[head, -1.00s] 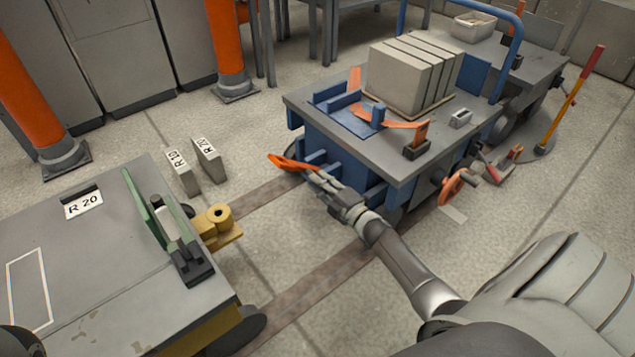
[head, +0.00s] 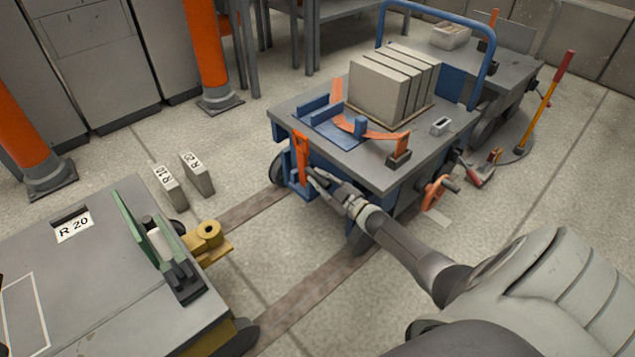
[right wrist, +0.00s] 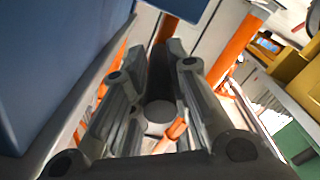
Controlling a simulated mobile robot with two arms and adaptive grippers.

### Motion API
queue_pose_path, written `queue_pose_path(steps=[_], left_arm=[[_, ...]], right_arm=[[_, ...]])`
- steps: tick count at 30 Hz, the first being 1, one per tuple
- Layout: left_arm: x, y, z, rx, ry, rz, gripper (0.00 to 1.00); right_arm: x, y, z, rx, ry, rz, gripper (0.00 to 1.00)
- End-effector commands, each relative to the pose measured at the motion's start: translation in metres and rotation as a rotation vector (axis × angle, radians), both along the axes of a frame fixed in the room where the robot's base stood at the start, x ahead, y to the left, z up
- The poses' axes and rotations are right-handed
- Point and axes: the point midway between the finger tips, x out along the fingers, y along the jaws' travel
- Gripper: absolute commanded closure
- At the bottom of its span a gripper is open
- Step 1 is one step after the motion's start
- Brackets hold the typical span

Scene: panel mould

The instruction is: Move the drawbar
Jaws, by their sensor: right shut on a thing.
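The drawbar (head: 301,150) is an orange bar at the near left corner of the blue cart (head: 355,205), standing nearly upright against its end. My right gripper (head: 314,178) reaches in from the right and is shut on the drawbar, beside the cart's front. In the right wrist view, a dark round-ended cylinder (right wrist: 160,100) lies between the gripper's fingers, with a small orange piece (right wrist: 174,134) below it. The fingers hide part of the hold. My left gripper is not in view.
A grey-topped cart marked R 20 (head: 40,260) with a yellow coupling (head: 208,236) stands at the left. Blocks marked R 10 (head: 170,187) and R 20 (head: 197,174) stand on the floor. Grey slabs (head: 390,85) rest on the blue cart.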

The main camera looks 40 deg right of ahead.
Motion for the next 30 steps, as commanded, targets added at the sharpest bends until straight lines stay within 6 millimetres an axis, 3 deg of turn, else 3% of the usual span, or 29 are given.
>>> queue_pose_path(steps=[1, 20, 21, 24, 27, 30], left_arm=[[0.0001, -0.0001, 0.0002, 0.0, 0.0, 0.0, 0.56], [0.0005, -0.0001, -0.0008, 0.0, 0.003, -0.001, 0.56], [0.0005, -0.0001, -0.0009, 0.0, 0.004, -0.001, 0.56], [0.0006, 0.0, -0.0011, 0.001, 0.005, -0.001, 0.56], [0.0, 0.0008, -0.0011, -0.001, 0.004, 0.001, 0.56], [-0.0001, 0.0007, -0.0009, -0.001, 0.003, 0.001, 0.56]], right_arm=[[0.0027, -0.0092, 0.0066, 0.01, -0.007, -0.013, 1.0], [0.0025, -0.0133, 0.0053, 0.056, 0.0, -0.015, 1.0], [0.0025, -0.0132, 0.0052, 0.055, -0.001, -0.015, 0.81], [0.0025, -0.0132, 0.0052, 0.055, 0.0, -0.014, 0.68], [0.0019, -0.0131, 0.0048, 0.055, 0.001, -0.014, 0.59], [-0.0028, -0.0113, 0.0028, 0.056, 0.002, -0.01, 0.59]])
